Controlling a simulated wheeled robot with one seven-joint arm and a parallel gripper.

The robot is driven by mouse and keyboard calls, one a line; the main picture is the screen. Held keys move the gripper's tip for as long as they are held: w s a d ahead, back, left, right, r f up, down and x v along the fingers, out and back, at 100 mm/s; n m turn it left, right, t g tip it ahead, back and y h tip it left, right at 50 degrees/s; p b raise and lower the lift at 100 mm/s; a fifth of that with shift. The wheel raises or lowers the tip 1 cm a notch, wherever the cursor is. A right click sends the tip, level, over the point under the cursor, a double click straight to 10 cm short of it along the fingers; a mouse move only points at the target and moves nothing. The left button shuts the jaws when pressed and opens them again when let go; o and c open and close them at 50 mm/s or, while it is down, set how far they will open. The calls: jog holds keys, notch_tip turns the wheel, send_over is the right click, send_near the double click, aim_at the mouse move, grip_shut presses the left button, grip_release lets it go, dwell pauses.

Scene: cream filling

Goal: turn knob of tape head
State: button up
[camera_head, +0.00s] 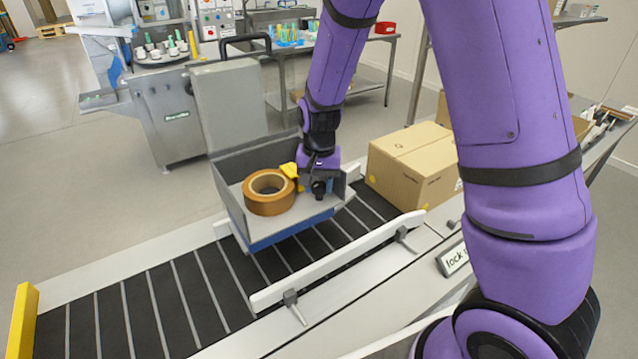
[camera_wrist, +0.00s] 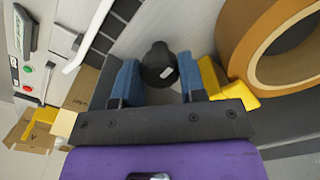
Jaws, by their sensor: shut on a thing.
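The tape head (camera_head: 238,212) is a grey open-topped housing with a blue front strip, standing over the conveyor. A large brown tape roll (camera_head: 269,203) sits in it, beside a small yellow piece (camera_head: 289,170). The black knob (camera_head: 319,188) is right of the roll. It also shows in the wrist view (camera_wrist: 158,62), upper middle, with a small pale mark. My gripper (camera_head: 318,184) reaches down into the right part of the housing. In the wrist view its blue fingers (camera_wrist: 158,75) stand on either side of the knob, shut on it. The knob's base is partly hidden.
The black-slatted conveyor (camera_head: 160,305) runs beneath, with a white guide rail (camera_head: 335,262) in front. A closed cardboard box (camera_head: 412,165) stands close right of my gripper. A grey machine (camera_head: 180,115) stands behind.

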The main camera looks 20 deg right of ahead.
aim_at(319, 184)
jog(key=shift+m, duration=0.7)
jog(key=o, duration=0.7)
jog(key=shift+c, duration=0.2)
notch_tip(319, 184, up, 11)
dwell(0.5)
